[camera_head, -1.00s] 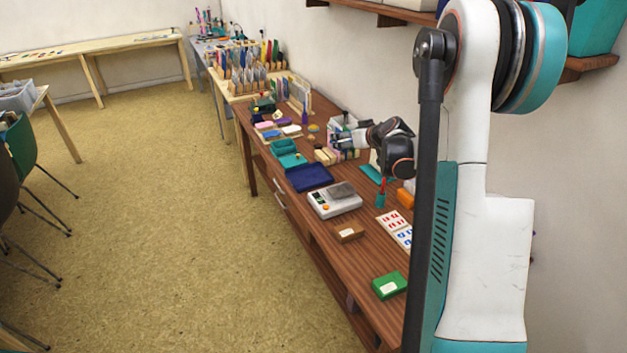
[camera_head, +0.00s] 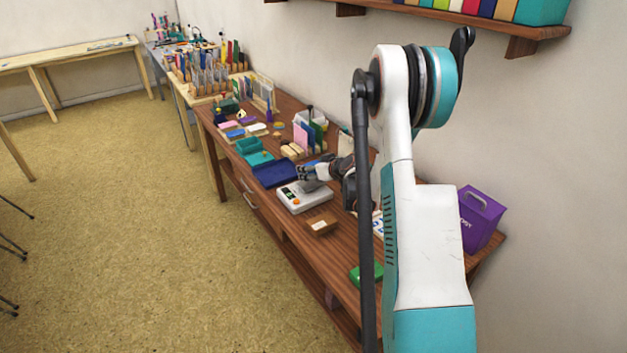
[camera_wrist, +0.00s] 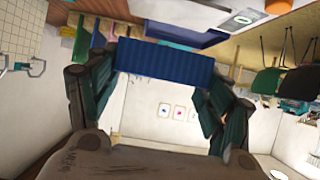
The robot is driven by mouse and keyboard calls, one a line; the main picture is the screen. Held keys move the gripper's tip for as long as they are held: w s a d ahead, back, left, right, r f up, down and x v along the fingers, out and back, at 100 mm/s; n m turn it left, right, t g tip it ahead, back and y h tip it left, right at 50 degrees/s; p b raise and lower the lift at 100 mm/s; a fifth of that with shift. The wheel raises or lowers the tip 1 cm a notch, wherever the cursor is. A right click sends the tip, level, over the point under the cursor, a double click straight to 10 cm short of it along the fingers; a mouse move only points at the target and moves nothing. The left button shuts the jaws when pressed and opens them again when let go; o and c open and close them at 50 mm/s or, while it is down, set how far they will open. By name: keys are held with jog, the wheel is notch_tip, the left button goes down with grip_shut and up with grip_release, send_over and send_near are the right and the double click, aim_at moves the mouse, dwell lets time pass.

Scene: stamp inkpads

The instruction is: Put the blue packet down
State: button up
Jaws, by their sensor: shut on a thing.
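The blue packet (camera_wrist: 165,62) is a ribbed blue block in the wrist view. It lies across between the two dark fingers of my gripper (camera_wrist: 165,72), which are shut on it. In the head view my gripper (camera_head: 308,172) is low over the table, close above the white scale (camera_head: 303,203) and its grey plate. My arm hides part of this area. I cannot make out the packet clearly in the head view.
A dark blue inkpad (camera_head: 273,175) lies left of the scale. Upright packets (camera_head: 309,135) stand behind. A purple bag (camera_head: 481,218) stands at the right end.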

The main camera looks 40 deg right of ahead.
aim_at(305, 194)
jog(key=shift+f+b, duration=0.6)
jog(key=shift+f, duration=1.3)
jog(key=shift+f, duration=0.1)
jog(key=shift+f, duration=0.15)
jog(key=o, duration=1.1)
